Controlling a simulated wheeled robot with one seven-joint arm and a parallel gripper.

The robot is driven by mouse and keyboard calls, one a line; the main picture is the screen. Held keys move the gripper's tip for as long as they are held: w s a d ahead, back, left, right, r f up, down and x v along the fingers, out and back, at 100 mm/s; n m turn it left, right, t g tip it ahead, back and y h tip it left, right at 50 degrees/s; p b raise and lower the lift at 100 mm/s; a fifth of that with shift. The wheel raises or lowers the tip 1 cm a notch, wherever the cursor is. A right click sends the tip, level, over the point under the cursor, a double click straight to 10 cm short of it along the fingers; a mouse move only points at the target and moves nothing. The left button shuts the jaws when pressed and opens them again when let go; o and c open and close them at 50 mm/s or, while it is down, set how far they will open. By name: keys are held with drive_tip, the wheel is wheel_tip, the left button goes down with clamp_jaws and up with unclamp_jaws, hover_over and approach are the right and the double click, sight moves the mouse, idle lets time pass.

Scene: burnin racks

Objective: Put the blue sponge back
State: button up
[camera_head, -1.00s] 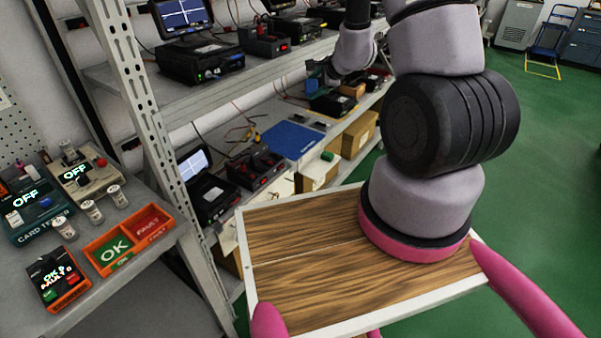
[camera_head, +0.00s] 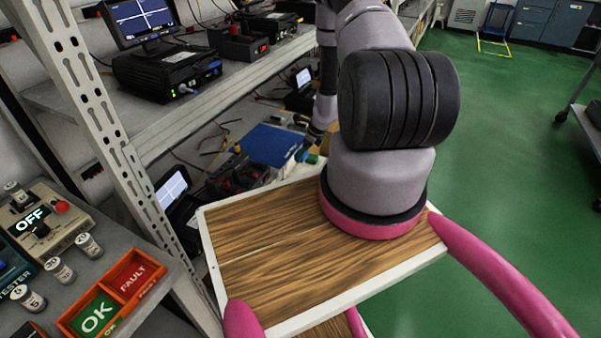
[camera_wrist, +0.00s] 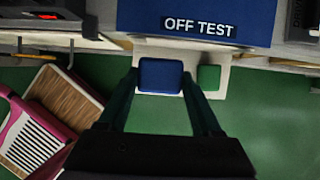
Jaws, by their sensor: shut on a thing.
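The blue sponge (camera_wrist: 161,75) is a small rounded block, held between the two dark fingers of my gripper (camera_wrist: 160,80) in the wrist view. My gripper is shut on it. Behind the sponge is a white holder (camera_wrist: 218,54) at the front edge of the shelf. A green sponge-like block (camera_wrist: 209,77) sits on its right part, and the blue sponge overlaps its left part; I cannot tell if the blue sponge touches it. In the head view my arm hides the gripper and blue sponge; the green block (camera_head: 312,158) shows beside the arm.
A blue mat labelled OFF TEST (camera_wrist: 200,10) lies on the shelf behind the holder; it also shows in the head view (camera_head: 268,143). A rack upright (camera_head: 100,110) stands left of my base. An orange OK/FAULT tray (camera_head: 113,290) is on the left bench. Green floor is open at right.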

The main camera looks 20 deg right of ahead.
wheel_tip(320, 180, down, 9)
drive_tip(key=shift+r, duration=0.15)
idle(0.4)
drive_tip(key=o, duration=1.2)
drive_tip(key=v, duration=1.2)
